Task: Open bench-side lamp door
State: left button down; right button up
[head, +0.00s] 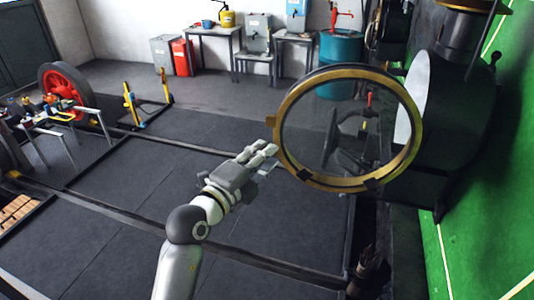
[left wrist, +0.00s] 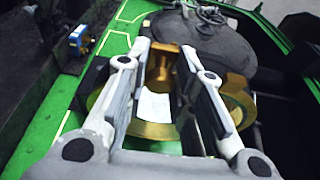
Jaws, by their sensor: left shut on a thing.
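The lamp door is a round glass pane in a brass ring (head: 290,95), in the middle right of the head view. It stands at an angle to the dark lamp body (head: 458,105), with its left edge swung out and its right edge close to the body. My left gripper (head: 267,156) is at the ring's left edge. In the left wrist view the two fingers (left wrist: 166,55) are shut on a brass part of the door (left wrist: 160,68). The hinge is not clear. My right gripper does not show.
A green wall panel (head: 490,210) runs along the right side. A blue drum (head: 340,58) and tables (head: 215,32) stand at the back. A red wheel (head: 62,88) is at the left. The dark floor in the middle is clear.

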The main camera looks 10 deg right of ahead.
pick_arm(q)
jog(key=shift+s+r, duration=0.1)
jog(key=shift+s, duration=0.2)
jog(key=c, duration=1.3)
grip_release()
jog(key=shift+s, duration=0.1)
jog(key=v, duration=1.2)
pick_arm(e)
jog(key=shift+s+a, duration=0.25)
pick_arm(q)
jog(key=shift+s+d, duration=0.1)
